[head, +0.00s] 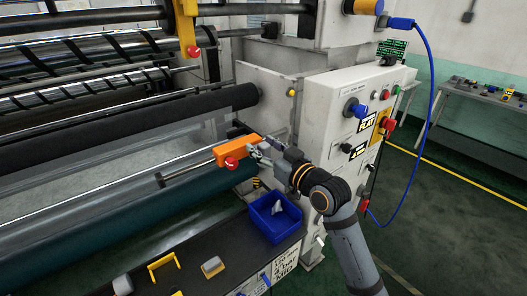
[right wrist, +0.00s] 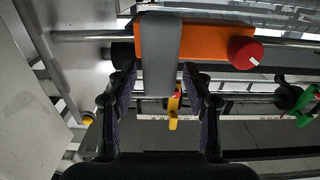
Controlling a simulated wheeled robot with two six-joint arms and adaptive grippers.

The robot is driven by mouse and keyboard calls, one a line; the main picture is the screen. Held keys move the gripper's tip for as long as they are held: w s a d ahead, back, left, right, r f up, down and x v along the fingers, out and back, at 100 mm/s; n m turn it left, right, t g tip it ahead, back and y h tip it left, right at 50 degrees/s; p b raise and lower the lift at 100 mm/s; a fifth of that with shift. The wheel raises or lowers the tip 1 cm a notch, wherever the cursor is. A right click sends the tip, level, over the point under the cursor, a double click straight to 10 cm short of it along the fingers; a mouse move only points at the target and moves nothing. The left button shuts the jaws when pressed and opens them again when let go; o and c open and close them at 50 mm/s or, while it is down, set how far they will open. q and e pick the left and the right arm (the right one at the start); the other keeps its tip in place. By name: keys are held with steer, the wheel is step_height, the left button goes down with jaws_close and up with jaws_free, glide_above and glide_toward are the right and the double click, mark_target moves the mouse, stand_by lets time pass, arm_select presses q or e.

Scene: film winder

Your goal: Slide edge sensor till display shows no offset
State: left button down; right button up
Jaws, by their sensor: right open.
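The edge sensor is an orange block (head: 238,151) with a red knob (head: 231,163), on a metal rod beside the film rollers. In the right wrist view the orange block (right wrist: 208,40) and red knob (right wrist: 245,53) are close, and a grey tab (right wrist: 160,50) extends from the block. My right gripper (head: 258,148) is at the sensor's right end. Its open fingers (right wrist: 160,80) stand either side of the tab; I cannot tell whether they touch it. My left gripper is out of view.
The white control cabinet (head: 340,95) with buttons and a blue cable (head: 428,85) stands right of my gripper. A blue bin (head: 275,220) sits below it on a dark bench with loose parts. A yellow bracket with a red knob (head: 193,51) hangs above.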

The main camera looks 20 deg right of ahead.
steer(key=shift+d, duration=0.1)
steer(key=shift+c, duration=0.2)
jaws_close()
steer(key=shift+w+d, duration=0.15)
steer(key=shift+d, duration=0.2)
steer(key=shift+c, duration=1.2)
jaws_free()
steer(key=shift+o, duration=1.4)
steer(key=shift+a, duration=0.2)
steer(key=shift+d+r, duration=0.1)
